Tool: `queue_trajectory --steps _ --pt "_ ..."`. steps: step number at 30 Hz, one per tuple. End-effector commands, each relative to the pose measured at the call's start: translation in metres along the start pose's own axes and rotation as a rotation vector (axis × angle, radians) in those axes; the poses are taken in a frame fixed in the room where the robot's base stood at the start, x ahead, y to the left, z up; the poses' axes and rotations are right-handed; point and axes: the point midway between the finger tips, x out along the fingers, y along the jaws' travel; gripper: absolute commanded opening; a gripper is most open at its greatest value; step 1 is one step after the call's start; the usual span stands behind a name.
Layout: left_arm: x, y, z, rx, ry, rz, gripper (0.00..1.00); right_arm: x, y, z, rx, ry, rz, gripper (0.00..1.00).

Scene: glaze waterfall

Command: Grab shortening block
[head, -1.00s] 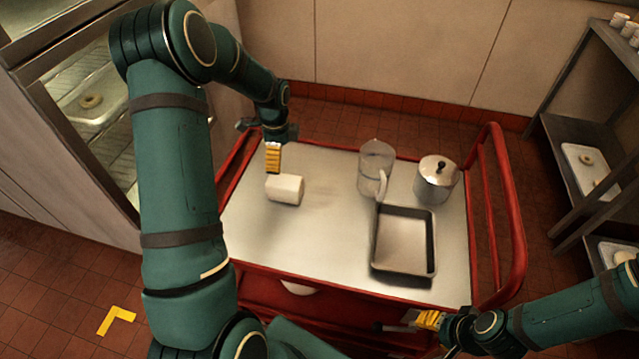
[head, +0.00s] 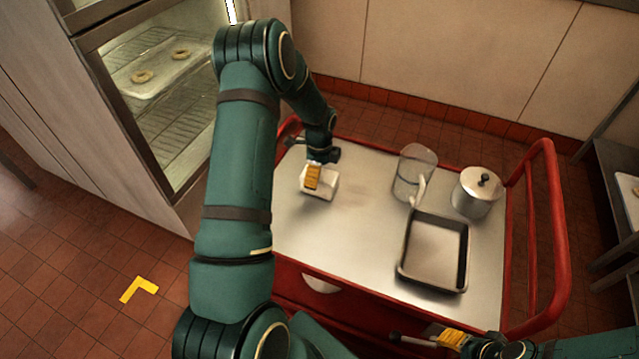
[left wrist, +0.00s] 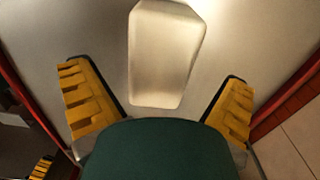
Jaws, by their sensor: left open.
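The shortening block (head: 328,187) is a white, rounded block lying on the left part of the cart's top. It also shows in the left wrist view (left wrist: 165,55), pale, long and tapered, between the two finger lines. My left gripper (head: 313,178) is at the block in the head view, one yellow finger pad in front of it. In the left wrist view my left gripper (left wrist: 158,78) is open, with a finger on each side and clear gaps to the block. My right gripper (head: 445,338) is low at the cart's near edge; its opening is unclear.
The red cart (head: 365,225) has a pale metal top. A clear pitcher (head: 414,172), a lidded metal pot (head: 476,193) and a dark-rimmed square pan (head: 434,252) stand on its right half. A glass-fronted cabinet (head: 160,90) with ring-shaped pastries is at left.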

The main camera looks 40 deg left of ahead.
Motion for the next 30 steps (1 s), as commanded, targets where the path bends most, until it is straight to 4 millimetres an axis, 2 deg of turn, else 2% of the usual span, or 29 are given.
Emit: queue_trajectory --steps 1,5,13,17,18,19,20,30 --pt "0.011 0.001 -0.001 0.001 -0.001 0.004 1.00 0.004 0.002 0.000 0.000 0.001 0.000 0.47" --pt "0.028 0.001 -0.001 0.000 0.000 0.001 1.00 0.007 0.003 -0.001 0.000 0.003 0.000 0.47" --pt "0.031 0.000 -0.001 -0.001 0.000 0.000 1.00 0.007 0.003 -0.001 0.000 0.004 0.000 0.47" --pt "0.031 0.000 -0.001 -0.001 0.000 0.000 0.54 0.007 0.003 -0.001 0.000 0.004 0.000 0.47" --pt "0.030 0.000 -0.001 0.000 0.000 0.000 0.40 0.007 0.003 -0.001 0.000 0.004 0.000 0.47" --pt "0.030 0.000 -0.001 0.000 0.000 0.000 0.30 0.007 0.003 -0.001 0.000 0.004 0.000 0.47" --pt "0.030 0.000 -0.001 0.000 0.000 0.000 0.23 0.007 0.003 -0.001 0.000 0.004 0.000 0.47" --pt "0.029 -0.001 -0.001 0.000 0.000 -0.002 0.23 0.007 0.003 -0.001 0.000 0.004 0.000 0.47"
